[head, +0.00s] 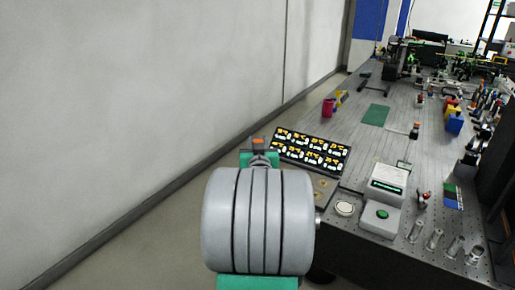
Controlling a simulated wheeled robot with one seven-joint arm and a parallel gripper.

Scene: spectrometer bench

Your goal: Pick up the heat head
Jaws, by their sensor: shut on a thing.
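My arm fills the lower middle of the head view, a large grey ribbed joint with green links. Its far end is hidden behind this joint, and I cannot make out my gripper's fingers. A small grey part with an orange-brown top shows just above the joint; I cannot tell whether it is part of my arm or a held thing. I cannot identify the heat head with certainty.
The perforated bench (345,245) runs along the right. It carries a black tray (310,150) of yellow and white pieces, a white device (388,182), a green-button box (380,217), a round disc (345,208) and several metal cylinders. A pale wall (130,100) stands at left, with bare floor between.

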